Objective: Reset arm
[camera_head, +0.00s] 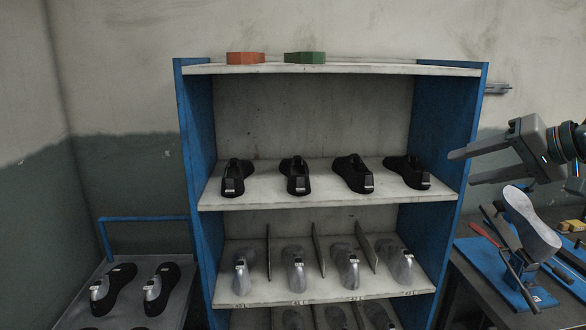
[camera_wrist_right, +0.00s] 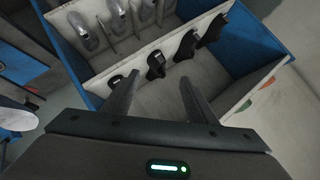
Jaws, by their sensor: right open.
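My right gripper (camera_head: 462,168) comes in from the right in the head view, at the right edge of the blue and white shelf unit (camera_head: 447,135). It is open and nothing is between its fingers. In the right wrist view the two fingers (camera_wrist_right: 158,95) stand apart, with the shelf behind them. My left gripper is in neither view. Several black shoe moulds (camera_head: 352,174) stand in a row on the middle shelf; they also show in the right wrist view (camera_wrist_right: 186,45). Several grey moulds (camera_head: 293,268) stand on the shelf below, between thin dividers.
An orange block (camera_head: 245,58) and a green block (camera_head: 305,57) lie on the shelf top. At the right, a dark table (camera_head: 482,290) bears a blue fixture with a pale sole (camera_head: 531,220). At lower left, a cart (camera_head: 75,305) holds two black moulds with silver parts (camera_head: 160,289).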

